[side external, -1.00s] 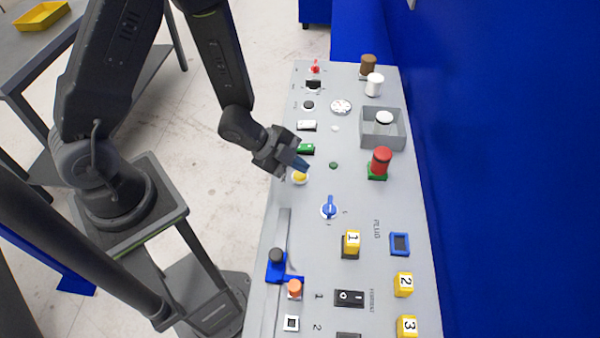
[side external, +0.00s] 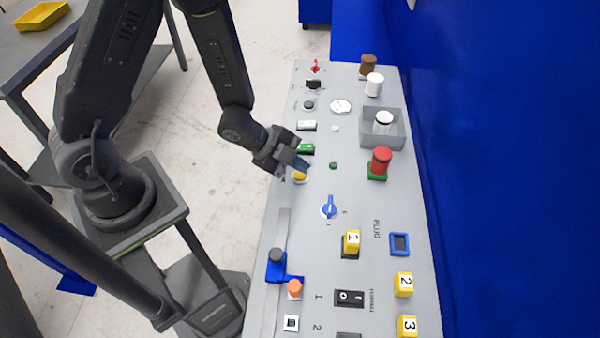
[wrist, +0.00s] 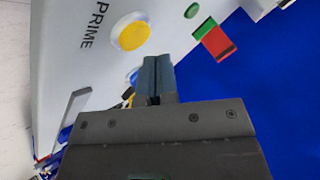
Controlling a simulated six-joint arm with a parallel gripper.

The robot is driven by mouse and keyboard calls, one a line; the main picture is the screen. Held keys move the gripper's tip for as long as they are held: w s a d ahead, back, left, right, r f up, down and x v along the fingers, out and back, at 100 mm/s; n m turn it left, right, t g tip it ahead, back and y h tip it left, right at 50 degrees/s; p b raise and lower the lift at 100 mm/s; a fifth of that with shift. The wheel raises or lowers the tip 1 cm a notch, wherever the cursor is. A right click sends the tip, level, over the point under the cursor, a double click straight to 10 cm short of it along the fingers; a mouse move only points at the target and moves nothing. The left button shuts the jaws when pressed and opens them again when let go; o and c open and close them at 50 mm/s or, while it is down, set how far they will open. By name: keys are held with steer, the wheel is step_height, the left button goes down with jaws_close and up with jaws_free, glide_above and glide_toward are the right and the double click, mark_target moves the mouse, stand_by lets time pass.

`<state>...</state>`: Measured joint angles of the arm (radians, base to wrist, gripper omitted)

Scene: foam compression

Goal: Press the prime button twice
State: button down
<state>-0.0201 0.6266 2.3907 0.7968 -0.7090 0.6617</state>
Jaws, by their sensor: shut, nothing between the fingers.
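The prime button is a round yellow button in a white ring (wrist: 131,36), with the word PRIME printed beside it in the wrist view. In the side view the yellow button (side external: 300,178) sits near the panel's left edge, partly covered by my gripper. My gripper (side external: 303,165) is shut and empty, its blue-grey fingertips just above or beside the button. In the wrist view the shut fingertips (wrist: 156,64) appear below and right of the button. I cannot tell whether they touch it.
The grey panel (side external: 300,230) carries many controls. A grey box (side external: 368,139) stands at the right.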

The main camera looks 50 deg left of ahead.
mark_target(299, 176)
steer(key=shift+f, duration=0.15)
stand_by(0.7)
steer(key=shift+f, duration=0.25)
steer(key=shift+f, duration=0.4)
stand_by(0.7)
steer(key=shift+r, duration=0.85)
steer(key=shift+r, duration=2.5)
stand_by(0.7)
